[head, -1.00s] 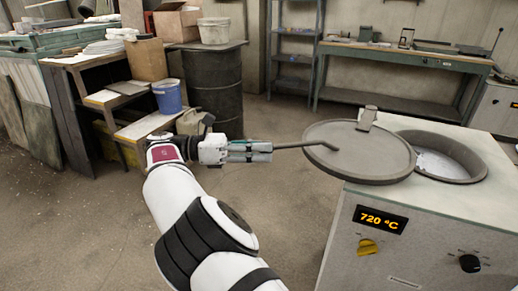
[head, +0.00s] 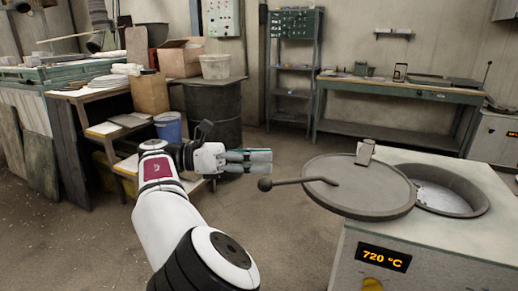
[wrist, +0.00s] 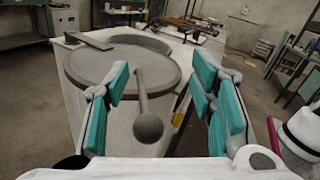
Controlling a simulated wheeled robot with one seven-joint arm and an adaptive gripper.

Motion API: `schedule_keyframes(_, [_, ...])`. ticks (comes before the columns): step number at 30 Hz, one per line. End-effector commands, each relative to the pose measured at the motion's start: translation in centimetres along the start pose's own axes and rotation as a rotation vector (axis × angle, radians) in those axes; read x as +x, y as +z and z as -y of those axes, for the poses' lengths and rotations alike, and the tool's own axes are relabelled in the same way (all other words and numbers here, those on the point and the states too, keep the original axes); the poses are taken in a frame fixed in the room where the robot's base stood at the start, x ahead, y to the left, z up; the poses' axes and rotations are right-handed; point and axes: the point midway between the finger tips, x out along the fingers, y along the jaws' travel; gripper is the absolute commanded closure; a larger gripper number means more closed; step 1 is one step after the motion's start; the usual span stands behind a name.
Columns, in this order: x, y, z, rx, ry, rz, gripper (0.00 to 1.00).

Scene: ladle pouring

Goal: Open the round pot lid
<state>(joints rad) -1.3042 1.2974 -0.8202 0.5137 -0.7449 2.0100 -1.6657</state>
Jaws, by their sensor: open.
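The round grey pot lid (head: 362,190) is swung to the left of the pot opening (head: 447,190) and overhangs the left edge of the furnace top. The pot is largely uncovered. The lid's rod handle ends in a ball knob (head: 265,184) that points left toward my gripper (head: 262,162). In the wrist view the lid (wrist: 122,65) lies ahead, with the ball knob (wrist: 148,128) between the spread teal fingers of my gripper (wrist: 165,100). My gripper is open and holds nothing. In the head view it is apart from the knob, up and to the left.
The furnace body (head: 420,262) carries a 720 °C display (head: 383,258) and a yellow knob (head: 373,286). A dark barrel (head: 213,115) and a blue bucket (head: 168,126) stand behind my arm. A green workbench (head: 400,98) is at the back. Open floor lies between.

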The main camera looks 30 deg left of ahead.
Motion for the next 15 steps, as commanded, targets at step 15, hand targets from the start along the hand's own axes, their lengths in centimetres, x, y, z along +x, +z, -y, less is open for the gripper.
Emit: schedule_keyframes(15, [0.0,2.7,0.5,-0.001,0.002,0.001,0.50])
